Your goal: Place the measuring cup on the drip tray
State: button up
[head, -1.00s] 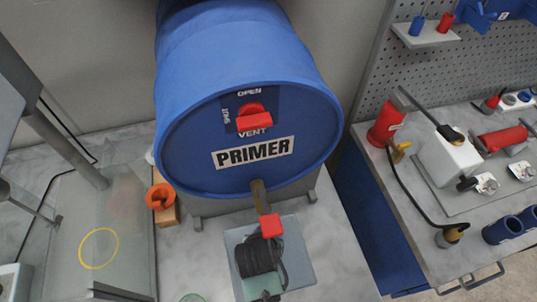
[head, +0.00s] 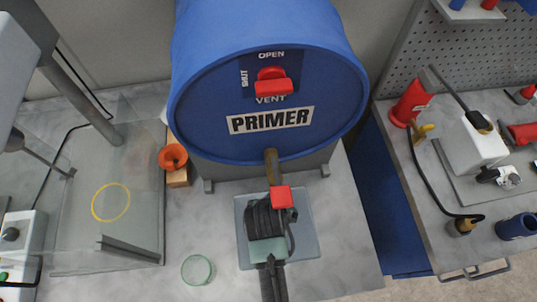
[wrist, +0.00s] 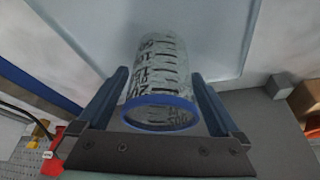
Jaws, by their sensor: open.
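The measuring cup (wrist: 158,70) is clear, with dark printed graduations and a blue ring (wrist: 160,113) at the end nearer the wrist camera. It stands between the two fingers of my gripper (wrist: 160,100), which are open with one on each side. In the head view my gripper (head: 268,218) is dark and sits over the pale blue-grey drip tray (head: 307,245), below the drum's tap. My gripper hides the cup there. Pale blue-grey surface shows around the cup in the wrist view, but I cannot tell whether its base touches the tray.
The blue PRIMER drum (head: 262,95) stands behind, with its red-handled tap (head: 281,197) close above my gripper. A greenish clear jar (head: 197,269) stands left of the tray. An orange funnel (head: 172,157) is further left. The counter right of the tray is clear.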

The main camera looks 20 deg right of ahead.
jog(key=shift+a+r, duration=0.1)
jog(key=shift+r, duration=0.15)
jog(key=s+a+b, duration=0.1)
jog(key=s+a, duration=0.1)
jog(key=s, duration=0.1)
jog(key=s+a+b, duration=0.1)
jog(key=s+a, duration=0.2)
jog(key=s+a+b, duration=0.1)
jog(key=s+a, duration=0.1)
jog(key=s, duration=0.1)
jog(key=shift+s+a+r, duration=0.25)
jog(key=shift+s+a, duration=0.05)
jog(key=shift+s, duration=0.1)
